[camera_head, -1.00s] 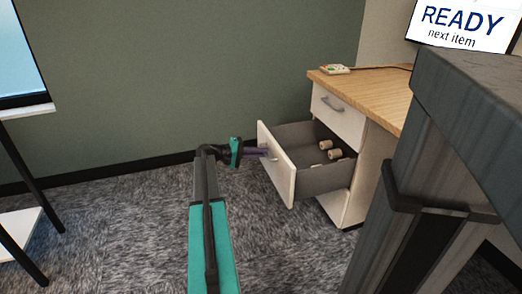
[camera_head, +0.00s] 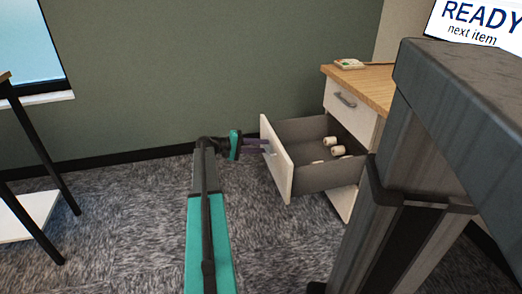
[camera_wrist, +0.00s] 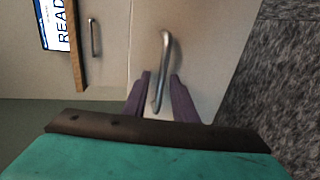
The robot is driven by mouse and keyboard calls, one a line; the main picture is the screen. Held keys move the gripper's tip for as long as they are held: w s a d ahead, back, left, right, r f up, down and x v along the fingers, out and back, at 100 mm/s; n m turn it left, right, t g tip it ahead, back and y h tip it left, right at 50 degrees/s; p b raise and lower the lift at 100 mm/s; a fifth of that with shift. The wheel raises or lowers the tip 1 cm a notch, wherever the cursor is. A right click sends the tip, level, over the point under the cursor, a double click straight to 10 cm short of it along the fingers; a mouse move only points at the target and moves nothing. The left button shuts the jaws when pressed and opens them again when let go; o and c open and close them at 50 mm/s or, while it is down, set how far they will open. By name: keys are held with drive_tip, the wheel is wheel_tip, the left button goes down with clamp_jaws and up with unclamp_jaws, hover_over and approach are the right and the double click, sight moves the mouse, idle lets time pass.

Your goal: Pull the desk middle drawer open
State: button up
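The desk middle drawer (camera_head: 318,180) is pulled well out, with a pale front panel (camera_head: 277,160) and grey inside. Its curved metal handle shows in the wrist view (camera_wrist: 165,50). My gripper (camera_head: 262,146) is at the front of this drawer. Its two purple fingers (camera_wrist: 160,88) stand apart on either side of the handle's lower part, with gaps showing, so it is open and not clamped on it. Pale rolls (camera_head: 335,150) lie inside the drawer.
The upper drawer (camera_head: 340,102) is shut beneath the wooden desktop (camera_head: 372,85). A dark grey structure (camera_head: 465,115) fills the right side. A dark-legged table (camera_head: 30,150) stands at left. Carpet (camera_head: 130,220) between is clear.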

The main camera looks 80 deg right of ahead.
idle(0.3)
drive_tip(key=p+v, duration=0.3)
drive_tip(key=v, duration=1)
drive_tip(key=shift+w+a+p, duration=0.15)
drive_tip(key=shift+w+p, duration=0.2)
drive_tip(key=shift+w, duration=0.05)
